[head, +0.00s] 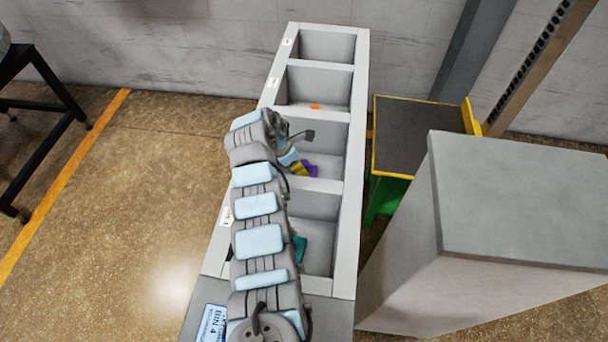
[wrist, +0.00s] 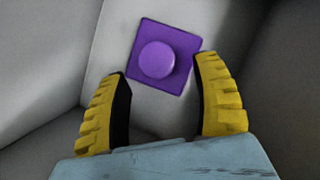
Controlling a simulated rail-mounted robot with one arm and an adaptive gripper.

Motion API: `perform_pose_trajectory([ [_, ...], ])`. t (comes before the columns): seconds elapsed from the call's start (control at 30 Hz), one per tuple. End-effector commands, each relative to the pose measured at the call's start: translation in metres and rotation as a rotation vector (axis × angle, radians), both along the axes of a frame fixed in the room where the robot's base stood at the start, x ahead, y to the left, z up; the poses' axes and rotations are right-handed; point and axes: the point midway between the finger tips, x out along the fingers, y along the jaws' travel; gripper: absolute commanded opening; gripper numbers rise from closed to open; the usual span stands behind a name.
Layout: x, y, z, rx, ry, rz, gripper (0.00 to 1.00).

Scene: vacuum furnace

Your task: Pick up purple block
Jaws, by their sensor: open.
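The purple block (wrist: 160,58) is a square plate with a round knob on top. In the wrist view it lies on the light floor of a bin compartment, tilted a little. In the head view the purple block (head: 311,170) shows partly, beside my gripper in the third compartment from the back. My gripper (wrist: 162,85) has yellow ribbed fingers that stand apart, with nothing between them but bare floor and the near edge of the block. In the head view my gripper (head: 299,168) reaches down into that compartment. The block's left part is hidden there.
The grey bin rack (head: 362,100) has several compartments with raised dividing walls. An orange piece (head: 315,106) lies in the compartment behind, and a teal piece (head: 299,250) in the one in front. A grey cabinet (head: 520,200) and a green-yellow stand (head: 420,135) are at right.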

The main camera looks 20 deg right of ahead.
Motion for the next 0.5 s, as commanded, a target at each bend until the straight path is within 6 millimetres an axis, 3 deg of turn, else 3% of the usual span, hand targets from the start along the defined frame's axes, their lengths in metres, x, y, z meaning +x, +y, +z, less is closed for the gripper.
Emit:
perform_pose_trajectory([
  [0.3, 0.000, -0.017, -0.034, 0.000, 0.004, -0.002, 0.66],
  [0.5, 0.002, -0.019, -0.038, 0.000, 0.000, 0.000, 0.66],
])
